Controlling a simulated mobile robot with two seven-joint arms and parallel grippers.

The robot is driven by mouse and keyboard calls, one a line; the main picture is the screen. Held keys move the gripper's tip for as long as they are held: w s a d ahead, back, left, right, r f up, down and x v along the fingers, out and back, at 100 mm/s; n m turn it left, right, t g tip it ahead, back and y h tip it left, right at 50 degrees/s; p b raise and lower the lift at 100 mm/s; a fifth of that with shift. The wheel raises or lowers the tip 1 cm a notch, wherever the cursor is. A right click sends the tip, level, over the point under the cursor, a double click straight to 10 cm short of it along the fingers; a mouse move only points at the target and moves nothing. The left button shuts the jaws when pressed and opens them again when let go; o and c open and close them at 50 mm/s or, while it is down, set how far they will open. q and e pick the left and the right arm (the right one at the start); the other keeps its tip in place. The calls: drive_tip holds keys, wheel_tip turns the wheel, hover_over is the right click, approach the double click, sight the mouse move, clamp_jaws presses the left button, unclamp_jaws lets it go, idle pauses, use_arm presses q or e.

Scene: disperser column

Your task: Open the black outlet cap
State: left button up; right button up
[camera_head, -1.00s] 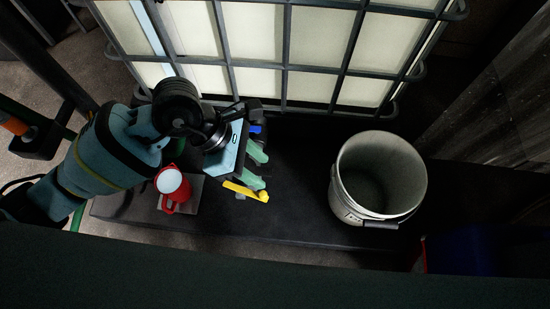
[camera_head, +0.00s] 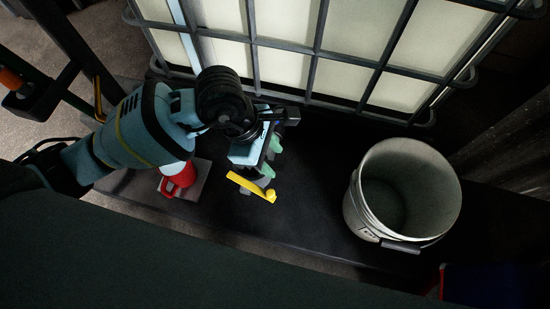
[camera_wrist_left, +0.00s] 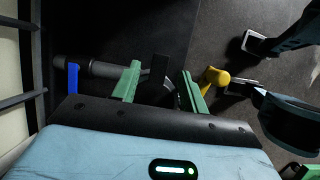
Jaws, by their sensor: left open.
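My left gripper (camera_head: 271,157) is open beside the tank outlet, above the dark platform; its green fingers also show in the left wrist view (camera_wrist_left: 159,84). Between and just beyond the fingers is a black part (camera_wrist_left: 157,84), which looks like the black outlet cap. I cannot tell whether the fingers touch it. A grey pipe (camera_wrist_left: 102,69) with a blue piece (camera_wrist_left: 73,78) lies left of the fingers. A yellow lever (camera_head: 252,187) is close by, and its rounded end shows right of the fingers in the wrist view (camera_wrist_left: 214,77). The gripper body hides the cap in the head view.
A caged white tank (camera_head: 285,70) stands behind the gripper. A pale bucket (camera_head: 362,205) stands on the dark platform (camera_head: 310,205) at right. A red jug (camera_head: 182,182) sits on a small grey plate (camera_head: 202,178), under my left arm. The platform between lever and bucket is clear.

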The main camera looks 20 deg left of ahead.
use_arm(q)
drive_tip(key=shift+b+x, duration=0.3)
drive_tip(key=shift+x, duration=0.8)
clamp_jaws()
